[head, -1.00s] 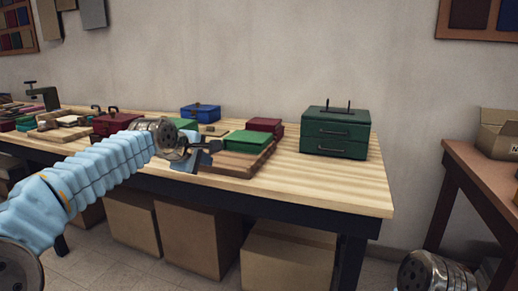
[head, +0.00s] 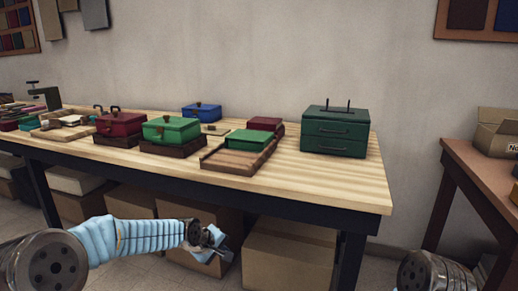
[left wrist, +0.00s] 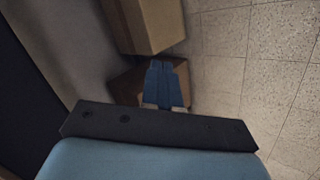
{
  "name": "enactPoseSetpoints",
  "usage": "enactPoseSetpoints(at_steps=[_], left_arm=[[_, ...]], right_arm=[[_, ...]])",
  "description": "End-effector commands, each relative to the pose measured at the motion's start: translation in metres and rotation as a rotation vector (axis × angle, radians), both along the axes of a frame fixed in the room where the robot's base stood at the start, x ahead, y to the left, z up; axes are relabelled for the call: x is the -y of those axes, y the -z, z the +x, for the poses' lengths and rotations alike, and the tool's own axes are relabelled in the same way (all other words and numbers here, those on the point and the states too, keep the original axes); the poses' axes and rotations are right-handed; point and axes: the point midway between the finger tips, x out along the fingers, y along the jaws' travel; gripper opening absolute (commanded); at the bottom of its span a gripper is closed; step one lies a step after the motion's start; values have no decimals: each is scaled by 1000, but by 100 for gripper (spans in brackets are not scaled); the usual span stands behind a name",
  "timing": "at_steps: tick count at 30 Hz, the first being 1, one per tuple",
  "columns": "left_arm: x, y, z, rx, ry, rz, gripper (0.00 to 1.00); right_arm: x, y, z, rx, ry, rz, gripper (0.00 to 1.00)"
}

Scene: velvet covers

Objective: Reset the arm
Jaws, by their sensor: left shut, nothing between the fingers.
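My left gripper (head: 219,247) is below the front edge of the workbench (head: 330,184), in front of the cardboard boxes under it. It is shut and empty. In the left wrist view its blue fingers (left wrist: 166,82) lie side by side, with a box and floor tiles beyond. The left arm's light blue sleeve comes in from the lower left. My right gripper is out of view; only a rounded metal part of mine shows at the lower right.
On the bench stand a green box (head: 171,130), a red box (head: 120,124), a blue box (head: 201,112), a wooden tray (head: 222,160) with a green lid (head: 248,139), and a dark green drawer chest (head: 335,131). Cardboard boxes (head: 289,257) fill the space below. A side table (head: 480,170) stands at right.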

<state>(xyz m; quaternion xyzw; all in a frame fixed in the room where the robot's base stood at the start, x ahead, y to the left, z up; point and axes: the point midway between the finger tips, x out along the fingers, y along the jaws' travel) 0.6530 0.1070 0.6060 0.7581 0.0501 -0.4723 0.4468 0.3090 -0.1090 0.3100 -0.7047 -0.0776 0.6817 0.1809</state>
Motion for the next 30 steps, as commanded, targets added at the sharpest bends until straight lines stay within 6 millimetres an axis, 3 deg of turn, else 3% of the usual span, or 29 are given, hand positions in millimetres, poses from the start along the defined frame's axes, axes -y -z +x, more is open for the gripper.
enactPoseSetpoints(at_steps=[1,5,6,9,12,15,19,23,30], left_arm=[[2,43,-18,-40,47,26,0],[5,141,-79,-108,194,91,0],[6,168,-103,-131,239,108,0],[5,225,-168,-182,353,146,0],[3,263,-234,-226,458,176,0],[1,284,-288,-259,545,197,0],[-1,294,-331,-283,616,213,0],[-2,296,-345,-288,642,219,0],[-2,296,-344,-287,642,220,0]], right_arm=[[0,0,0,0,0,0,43],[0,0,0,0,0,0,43],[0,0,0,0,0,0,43],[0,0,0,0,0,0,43],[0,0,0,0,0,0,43],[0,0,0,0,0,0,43],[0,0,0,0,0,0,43],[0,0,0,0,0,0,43],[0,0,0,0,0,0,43]])
